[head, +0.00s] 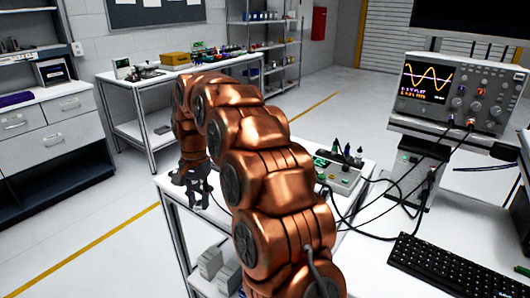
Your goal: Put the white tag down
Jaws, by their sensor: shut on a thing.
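My gripper (196,196) hangs at the end of my copper-coloured arm, fingers pointing down, over the left end of the white workbench (173,186). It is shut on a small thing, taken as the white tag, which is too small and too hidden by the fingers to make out. I cannot tell whether the held thing touches the bench top. My arm hides much of the bench.
A device with dark upright parts (343,172) stands on the bench right of my arm, with black cables running right. An oscilloscope (458,92) and a keyboard (455,272) are at the right. Grey boxes (211,262) sit below. The floor left of the bench is clear.

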